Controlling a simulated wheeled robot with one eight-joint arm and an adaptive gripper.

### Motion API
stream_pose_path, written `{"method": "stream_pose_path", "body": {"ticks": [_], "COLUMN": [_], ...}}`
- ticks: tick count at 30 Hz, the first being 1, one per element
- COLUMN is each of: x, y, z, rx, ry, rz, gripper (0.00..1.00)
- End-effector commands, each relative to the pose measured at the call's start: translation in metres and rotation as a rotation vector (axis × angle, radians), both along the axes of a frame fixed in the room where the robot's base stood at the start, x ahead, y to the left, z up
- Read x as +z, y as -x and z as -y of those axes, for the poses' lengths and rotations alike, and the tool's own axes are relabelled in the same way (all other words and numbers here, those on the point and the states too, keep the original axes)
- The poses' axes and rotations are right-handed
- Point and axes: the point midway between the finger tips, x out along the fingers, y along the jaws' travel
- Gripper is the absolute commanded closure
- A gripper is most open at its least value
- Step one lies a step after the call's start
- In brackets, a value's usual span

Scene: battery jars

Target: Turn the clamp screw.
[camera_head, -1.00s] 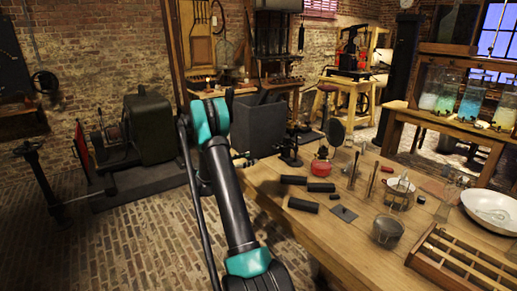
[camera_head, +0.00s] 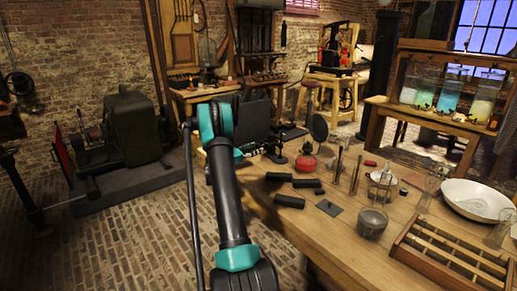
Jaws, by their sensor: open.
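My arm rises from the bottom of the head view, and its dark and teal elbow stands in front of the left end of the wooden workbench (camera_head: 345,243). My gripper is not clearly visible; the arm's far end is hidden behind the elbow. A small black stand (camera_head: 278,151) with a side rod is at the bench's far left edge, just right of the elbow. It may carry the clamp screw, but it is too small to tell.
A dark machine (camera_head: 138,128) stands left. Brick floor between is clear.

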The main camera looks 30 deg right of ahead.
Motion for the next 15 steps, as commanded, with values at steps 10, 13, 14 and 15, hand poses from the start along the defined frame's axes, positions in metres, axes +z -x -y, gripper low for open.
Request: {"method": "stream_pose_path", "body": {"ticks": [10,13,14,15], "x": [0.000,0.000,0.000,0.000], "y": [-0.002,-0.002,-0.002,-0.002], "z": [0.027,0.028,0.028,0.028], "rx": [0.000,0.000,0.000,0.000], "ry": [0.000,0.000,0.000,0.000], "rz": [0.000,0.000,0.000,0.000], "gripper": [0.50,0.50,0.50,0.50]}}
